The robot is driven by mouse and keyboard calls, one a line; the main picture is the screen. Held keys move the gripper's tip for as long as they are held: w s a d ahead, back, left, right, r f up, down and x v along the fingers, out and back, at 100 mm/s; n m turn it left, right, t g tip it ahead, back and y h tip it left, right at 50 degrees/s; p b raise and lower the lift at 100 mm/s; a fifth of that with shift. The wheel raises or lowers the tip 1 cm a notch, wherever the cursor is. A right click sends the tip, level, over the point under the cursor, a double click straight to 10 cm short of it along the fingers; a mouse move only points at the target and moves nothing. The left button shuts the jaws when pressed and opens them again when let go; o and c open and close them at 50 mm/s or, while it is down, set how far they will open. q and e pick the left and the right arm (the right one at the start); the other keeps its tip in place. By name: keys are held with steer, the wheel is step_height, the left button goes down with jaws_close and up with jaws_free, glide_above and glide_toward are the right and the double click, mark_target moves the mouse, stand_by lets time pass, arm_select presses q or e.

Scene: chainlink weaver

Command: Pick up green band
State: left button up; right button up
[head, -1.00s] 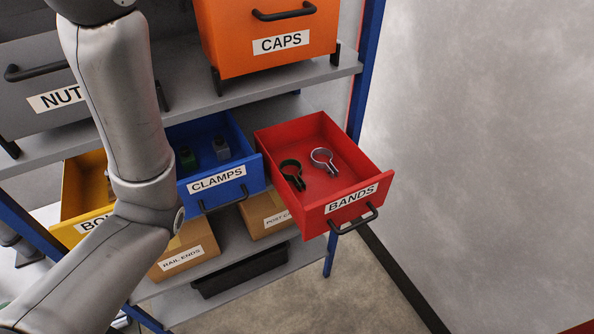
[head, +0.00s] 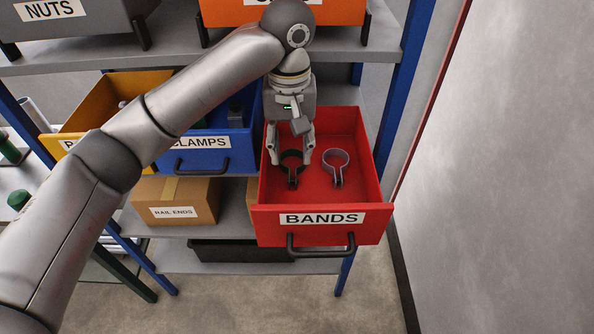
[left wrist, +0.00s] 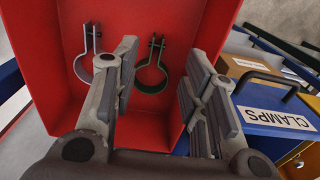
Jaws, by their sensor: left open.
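The dark green band (head: 292,166) lies in the red drawer labelled BANDS (head: 321,219), left of a grey band (head: 337,162). In the left wrist view the green band (left wrist: 153,72) shows between my open fingers, farther off, with the grey band (left wrist: 97,62) to its left. My left gripper (head: 290,157) is open and points down into the drawer, over the green band; its fingers are either side of the band's ring in the head view. I cannot tell how high the fingertips are above the drawer floor. My right gripper is not in view.
A blue CLAMPS drawer (head: 223,150) and a yellow drawer (head: 82,124) stand open at left. An orange bin (head: 336,13) sits on the shelf above. Blue shelf posts (head: 402,92) and a wall (head: 510,170) are at right.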

arm_select(q)
glide_above(292, 181)
steer(key=f, duration=0.3)
steer(key=a+f, duration=0.1)
steer(key=f, duration=0.1)
steer(key=shift+s+p, duration=0.3)
steer(key=shift+s, duration=0.1)
steer(key=shift+d+f, duration=0.3)
steer(key=shift+f, duration=0.2)
steer(key=f, duration=0.1)
steer(key=f+p, duration=0.1)
steer(key=f, duration=0.1)
steer(key=shift+w+d+f, duration=0.25)
steer(key=shift+w+f, duration=0.05)
steer(key=shift+w, duration=0.1)
steer(key=shift+f, duration=0.55)
jaws_close()
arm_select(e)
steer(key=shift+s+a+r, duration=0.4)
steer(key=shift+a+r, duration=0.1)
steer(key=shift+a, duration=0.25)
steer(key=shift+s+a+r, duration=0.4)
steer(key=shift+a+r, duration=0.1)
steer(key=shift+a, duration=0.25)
